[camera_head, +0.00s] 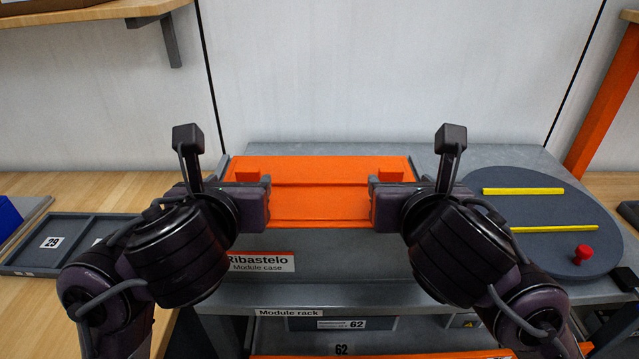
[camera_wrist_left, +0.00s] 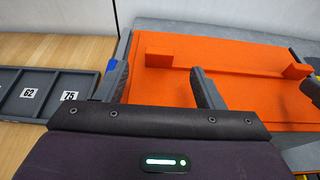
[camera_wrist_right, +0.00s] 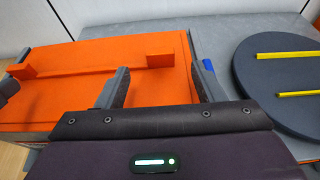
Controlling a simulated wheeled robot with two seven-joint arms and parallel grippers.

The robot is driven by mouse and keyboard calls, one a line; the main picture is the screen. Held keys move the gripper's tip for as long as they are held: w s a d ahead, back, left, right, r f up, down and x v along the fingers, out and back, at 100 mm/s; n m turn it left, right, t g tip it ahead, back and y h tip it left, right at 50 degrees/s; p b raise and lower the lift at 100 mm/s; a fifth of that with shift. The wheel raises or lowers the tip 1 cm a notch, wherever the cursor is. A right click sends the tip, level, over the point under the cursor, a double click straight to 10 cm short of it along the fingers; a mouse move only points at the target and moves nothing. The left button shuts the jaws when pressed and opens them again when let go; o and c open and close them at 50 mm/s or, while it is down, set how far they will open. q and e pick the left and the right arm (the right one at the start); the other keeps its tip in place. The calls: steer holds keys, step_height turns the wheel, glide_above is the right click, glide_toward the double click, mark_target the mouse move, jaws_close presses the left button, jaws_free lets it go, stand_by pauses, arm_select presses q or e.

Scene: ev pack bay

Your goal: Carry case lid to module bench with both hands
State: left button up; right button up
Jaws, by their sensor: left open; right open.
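The case lid (camera_head: 320,200) is a flat orange panel with a raised cross rib and an upright orange block near each end. It lies on the grey module case (camera_head: 330,243). My left gripper (camera_head: 262,186) is open at the lid's left end; in the left wrist view its fingers are either side of the left block (camera_wrist_left: 158,53), apart from it. My right gripper (camera_head: 378,188) is open at the right end; in the right wrist view its fingers are either side of the right block (camera_wrist_right: 160,60), also apart. I cannot tell which surface is the module bench.
A dark round plate (camera_head: 545,215) with two yellow strips and a red knob (camera_head: 583,254) lies right of the lid. A grey tray (camera_head: 68,228) with numbered compartments sits on the wooden surface (camera_head: 115,190) at left. The module rack (camera_head: 290,311) is below.

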mark_target(246, 173)
arm_select(q)
steer(key=x, duration=0.7)
steer(key=shift+w+f, duration=0.15)
steer(key=shift+w, duration=0.15)
arm_select(e)
steer(key=x, duration=0.7)
steer(key=shift+w+f, duration=0.1)
steer(key=shift+w, duration=0.2)
arm_select(q)
steer(key=shift+c, duration=0.3)
arm_select(e)
steer(key=shift+c, duration=0.3)
arm_select(q)
jaws_close()
arm_select(e)
jaws_close()
